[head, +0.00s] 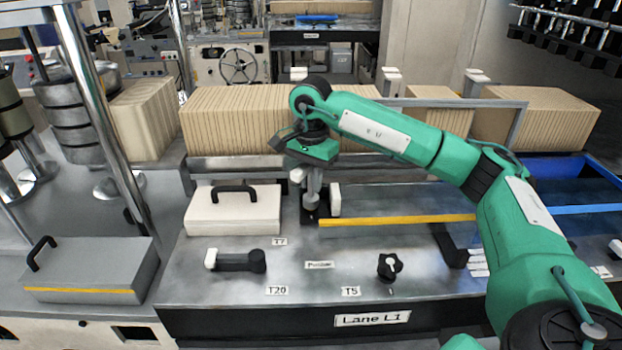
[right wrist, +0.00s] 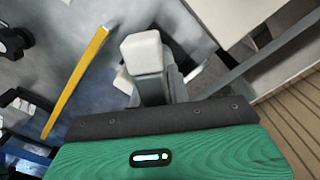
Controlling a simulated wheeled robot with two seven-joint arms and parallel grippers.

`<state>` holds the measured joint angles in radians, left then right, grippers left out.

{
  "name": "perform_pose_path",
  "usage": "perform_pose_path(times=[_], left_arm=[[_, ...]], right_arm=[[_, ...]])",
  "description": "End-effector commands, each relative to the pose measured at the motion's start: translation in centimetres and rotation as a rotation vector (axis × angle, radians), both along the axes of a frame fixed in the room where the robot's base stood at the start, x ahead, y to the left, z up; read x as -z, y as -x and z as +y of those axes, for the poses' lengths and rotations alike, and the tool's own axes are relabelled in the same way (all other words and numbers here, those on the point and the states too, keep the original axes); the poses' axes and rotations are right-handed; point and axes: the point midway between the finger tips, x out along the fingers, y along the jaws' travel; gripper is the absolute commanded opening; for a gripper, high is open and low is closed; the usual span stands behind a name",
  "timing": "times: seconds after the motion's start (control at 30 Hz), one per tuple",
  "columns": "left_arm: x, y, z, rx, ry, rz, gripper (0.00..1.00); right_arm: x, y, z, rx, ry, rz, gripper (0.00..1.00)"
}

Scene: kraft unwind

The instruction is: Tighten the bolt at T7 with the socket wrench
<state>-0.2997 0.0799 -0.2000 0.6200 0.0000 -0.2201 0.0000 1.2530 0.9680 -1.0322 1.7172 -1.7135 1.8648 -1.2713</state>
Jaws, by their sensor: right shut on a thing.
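My right gripper (head: 312,172) points down over the bench beside the white box lid. It is shut on a grey upright tool, which I take to be the socket wrench (head: 313,188). The tool's lower end reaches a dark fitting just behind and right of the T7 label (head: 279,241). I cannot tell whether it sits on a bolt; no bolt head shows. In the right wrist view, a white-capped grey piece (right wrist: 143,55) stands in front of the green gripper body. My left gripper is out of view.
A white cover with a black handle (head: 235,208) is left of the tool. A yellow bar (head: 400,219) runs to its right. A black lever with a white end (head: 235,260) lies by T20, and a black knob (head: 390,266) stands near T5. Ribbed tan stacks (head: 235,120) line the back.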

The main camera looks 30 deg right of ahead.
Motion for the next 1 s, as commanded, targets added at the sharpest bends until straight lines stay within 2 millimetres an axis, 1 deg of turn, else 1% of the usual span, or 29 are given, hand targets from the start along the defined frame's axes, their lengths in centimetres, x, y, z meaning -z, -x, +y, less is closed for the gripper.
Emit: perform_pose_path(times=[0.1, 0.2, 0.47, 0.77, 1.0], left_arm=[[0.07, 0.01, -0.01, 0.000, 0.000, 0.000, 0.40], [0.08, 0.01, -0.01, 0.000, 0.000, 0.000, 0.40], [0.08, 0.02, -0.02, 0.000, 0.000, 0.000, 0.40], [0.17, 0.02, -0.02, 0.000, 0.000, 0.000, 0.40], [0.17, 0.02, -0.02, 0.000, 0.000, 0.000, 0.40]], right_arm=[[0.02, -0.02, 0.01, 0.095, 0.000, -0.001, 0.00], [0.00, -0.02, 0.00, 0.144, 0.000, -0.001, 0.00], [-0.03, -0.02, 0.00, 0.157, 0.000, -0.001, 0.00], [0.03, -0.03, 0.00, 0.342, 0.000, -0.002, 0.00], [0.02, -0.02, 0.00, 0.354, 0.000, -0.002, 0.00]])
